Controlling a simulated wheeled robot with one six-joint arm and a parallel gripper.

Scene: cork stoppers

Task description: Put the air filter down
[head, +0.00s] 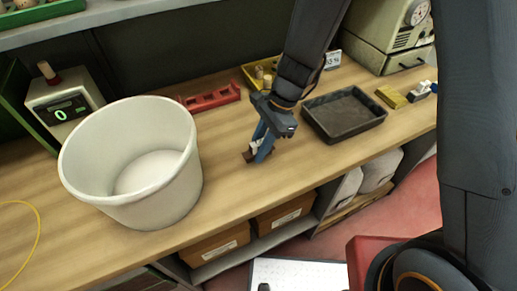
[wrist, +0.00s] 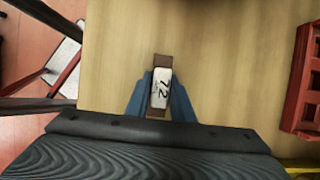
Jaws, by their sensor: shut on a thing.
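My gripper (head: 260,150) points down over the middle of the wooden bench. Its blue fingers are shut on a small brown block (head: 248,155) with a white label. In the wrist view the block (wrist: 161,62) sits between the fingertips (wrist: 161,100), and its label reads 72. The block is very low over the bench top; I cannot tell whether it touches the wood. Nothing else in view looks like an air filter, and I cannot tell from its looks that this block is one.
A large white tub (head: 130,190) stands to the left on the bench (head: 225,190). A black tray (head: 343,113) is to the right. A red rack (head: 210,98) and a yellow bin (head: 250,75) are behind. Bare wood surrounds the block, with the bench's front edge nearby.

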